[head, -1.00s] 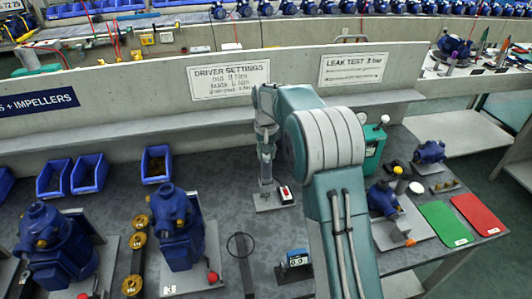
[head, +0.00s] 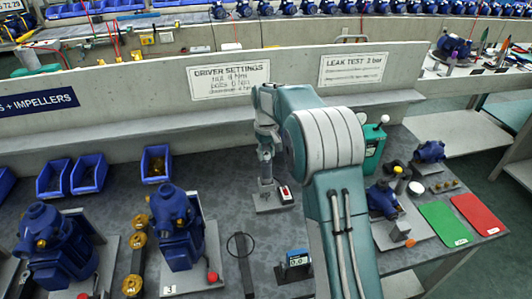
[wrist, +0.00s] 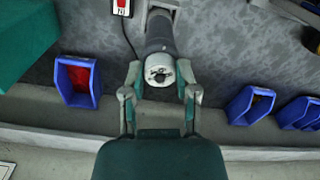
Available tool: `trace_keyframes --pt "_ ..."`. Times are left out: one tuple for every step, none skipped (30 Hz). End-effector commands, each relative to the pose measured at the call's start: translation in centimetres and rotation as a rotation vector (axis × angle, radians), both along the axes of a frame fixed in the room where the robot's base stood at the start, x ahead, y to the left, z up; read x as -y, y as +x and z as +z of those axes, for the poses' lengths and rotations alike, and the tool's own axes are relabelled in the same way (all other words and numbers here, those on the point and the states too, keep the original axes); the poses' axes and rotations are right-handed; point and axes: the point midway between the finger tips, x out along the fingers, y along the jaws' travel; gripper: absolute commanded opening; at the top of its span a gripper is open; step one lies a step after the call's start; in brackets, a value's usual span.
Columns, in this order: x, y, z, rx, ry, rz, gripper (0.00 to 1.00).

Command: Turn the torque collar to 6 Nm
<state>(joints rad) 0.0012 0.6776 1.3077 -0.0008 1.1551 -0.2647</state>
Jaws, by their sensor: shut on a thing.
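The torque driver (head: 265,168) stands upright on a grey base plate behind my arm. In the wrist view I look along its dark body (wrist: 160,35) to the pale torque collar (wrist: 159,74) at its end. My gripper (wrist: 160,88) has one finger on each side of this collar and is shut on it. In the head view my gripper is partly hidden by my arm.
A driver settings sign (head: 228,79) hangs on the wall behind. Blue bins (head: 156,164) stand along the wall to the left. Blue pumps (head: 176,228) stand in front of them. A green mat (head: 444,223) and a red mat (head: 480,213) lie at the right.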

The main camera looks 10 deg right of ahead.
Motion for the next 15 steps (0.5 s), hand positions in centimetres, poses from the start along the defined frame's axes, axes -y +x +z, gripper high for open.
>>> trace_keyframes --pt "-0.01 -0.17 -0.45 -0.009 0.001 0.000 0.00" --pt "-0.01 -0.17 -0.45 -0.009 0.001 0.000 0.00" --pt "-0.01 -0.17 -0.45 -0.010 0.000 0.000 0.00" --pt "-0.01 -0.17 -0.46 -0.010 0.000 0.000 0.00" --pt "0.00 -0.18 -0.46 -0.010 0.000 0.000 0.00" --pt "0.00 -0.18 -0.46 -0.010 0.000 -0.001 0.00" --pt "0.00 -0.18 -0.46 -0.010 0.000 -0.001 0.00" --pt "0.00 -0.18 -0.47 -0.010 0.000 -0.001 0.48" --pt "0.00 -0.18 -0.46 -0.010 0.000 -0.001 0.66" --pt "-0.01 -0.17 -0.44 -0.009 0.001 -0.001 0.74" --pt "0.00 -0.15 -0.40 -0.009 0.000 -0.001 0.74" --pt "0.00 -0.15 -0.33 -0.007 0.000 -0.001 0.74" --pt "0.00 -0.15 -0.28 -0.006 0.000 -0.001 0.74" --pt "0.00 -0.15 -0.23 -0.005 0.001 -0.001 0.74" --pt "0.00 -0.14 -0.20 -0.005 0.000 -0.001 0.74"
